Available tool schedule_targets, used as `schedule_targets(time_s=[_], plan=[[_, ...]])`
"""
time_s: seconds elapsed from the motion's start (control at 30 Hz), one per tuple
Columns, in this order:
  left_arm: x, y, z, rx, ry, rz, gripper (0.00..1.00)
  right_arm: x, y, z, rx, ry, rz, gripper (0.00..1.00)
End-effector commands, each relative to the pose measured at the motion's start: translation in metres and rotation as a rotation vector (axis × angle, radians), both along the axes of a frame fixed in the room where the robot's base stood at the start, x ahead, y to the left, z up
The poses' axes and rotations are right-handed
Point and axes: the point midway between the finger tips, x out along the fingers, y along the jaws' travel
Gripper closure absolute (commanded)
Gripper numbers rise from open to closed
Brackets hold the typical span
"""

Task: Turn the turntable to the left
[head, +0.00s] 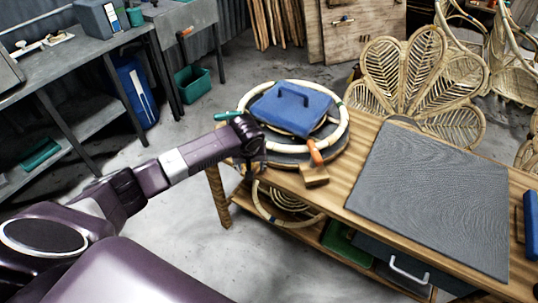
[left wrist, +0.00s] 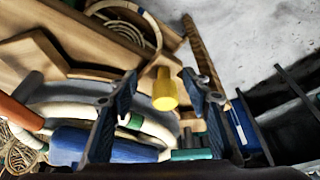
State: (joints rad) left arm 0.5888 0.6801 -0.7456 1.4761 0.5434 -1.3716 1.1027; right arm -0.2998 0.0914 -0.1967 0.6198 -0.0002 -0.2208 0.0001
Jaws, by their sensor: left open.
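The turntable (head: 342,155) is a round grey disc at the left end of the wooden bench. A pale rattan ring (head: 345,125) lies on it around a blue block with a handle (head: 290,105). A green-handled clamp (head: 227,116) and an orange-handled clamp (head: 316,152) are at the ring. My left gripper (left wrist: 160,80) is open at the turntable's near left edge. In the left wrist view a yellow knob (left wrist: 164,92) stands between its spread fingers, with gaps visible; contact cannot be told. The arm hides the knob in the head view. My right gripper is not in view.
A wooden block (head: 314,176) sits close to the turntable's near side. A grey mat (head: 435,195) covers the bench's right part. A rattan coil (head: 285,200) is on the shelf below. Rattan chairs (head: 420,80) stand behind. Floor is clear left of the bench.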

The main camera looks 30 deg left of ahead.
Motion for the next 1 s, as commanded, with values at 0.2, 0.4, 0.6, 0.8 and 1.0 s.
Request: schedule_targets(time_s=[0.2, 0.4, 0.6, 0.8, 1.0], plan=[[0.001, 0.016, 0.062, 0.026, -0.008, 0.105, 0.55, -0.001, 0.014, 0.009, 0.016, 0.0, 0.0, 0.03], [0.002, 0.021, 0.057, 0.028, -0.003, 0.126, 0.55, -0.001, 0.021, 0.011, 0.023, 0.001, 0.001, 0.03], [0.011, 0.029, 0.03, 0.028, -0.004, 0.126, 0.55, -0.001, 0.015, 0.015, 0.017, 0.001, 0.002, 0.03], [0.019, 0.034, 0.007, 0.028, -0.005, 0.123, 0.55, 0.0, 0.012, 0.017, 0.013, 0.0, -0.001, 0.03], [0.022, 0.037, -0.003, 0.028, -0.006, 0.122, 0.55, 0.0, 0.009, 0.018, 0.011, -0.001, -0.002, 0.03]])
